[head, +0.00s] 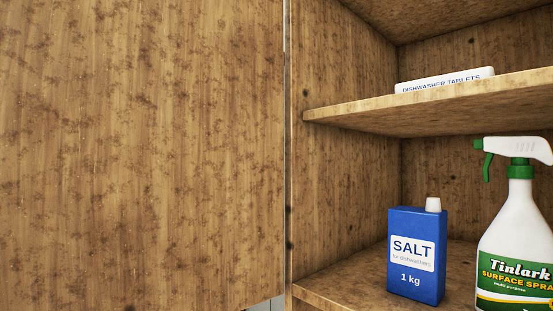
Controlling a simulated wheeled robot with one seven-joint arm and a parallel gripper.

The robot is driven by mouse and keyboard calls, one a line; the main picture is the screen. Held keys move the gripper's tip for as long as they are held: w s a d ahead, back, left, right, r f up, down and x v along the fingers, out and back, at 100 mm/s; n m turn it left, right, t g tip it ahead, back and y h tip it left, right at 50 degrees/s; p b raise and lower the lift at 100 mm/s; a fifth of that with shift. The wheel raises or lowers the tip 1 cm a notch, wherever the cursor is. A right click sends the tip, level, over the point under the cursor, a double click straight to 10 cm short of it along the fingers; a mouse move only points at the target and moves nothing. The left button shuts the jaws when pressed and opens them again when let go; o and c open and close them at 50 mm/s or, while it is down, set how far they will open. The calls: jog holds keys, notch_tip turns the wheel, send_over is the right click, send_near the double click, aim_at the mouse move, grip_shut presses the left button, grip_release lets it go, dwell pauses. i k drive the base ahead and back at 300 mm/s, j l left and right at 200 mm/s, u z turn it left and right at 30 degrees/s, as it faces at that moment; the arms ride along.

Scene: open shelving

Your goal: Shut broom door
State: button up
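A large flat wooden panel (140,150) fills the left half of the head view. It looks like the broom door, but no handle or label shows on it. Its right edge stands by the shelf unit's upright side (291,160), with a thin pale gap between them. A small light patch shows below its lower right corner. I cannot tell from this view how far the door is open. My gripper is not in view.
Open shelves fill the right side. A white dishwasher tablets box (445,80) lies on the upper shelf (430,105). A blue salt box (416,255) and a white spray bottle (518,235) with green trigger stand on the lower shelf (335,290).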

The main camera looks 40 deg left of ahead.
aim_at(142, 142)
jog(key=k+j, duration=0.3)
jog(key=k+j+u, duration=0.15)
jog(key=j, duration=0.3)
jog(key=j+u, duration=0.15)
jog(key=j, duration=1.35)
jog(key=i+j, duration=0.15)
jog(key=u, duration=0.05)
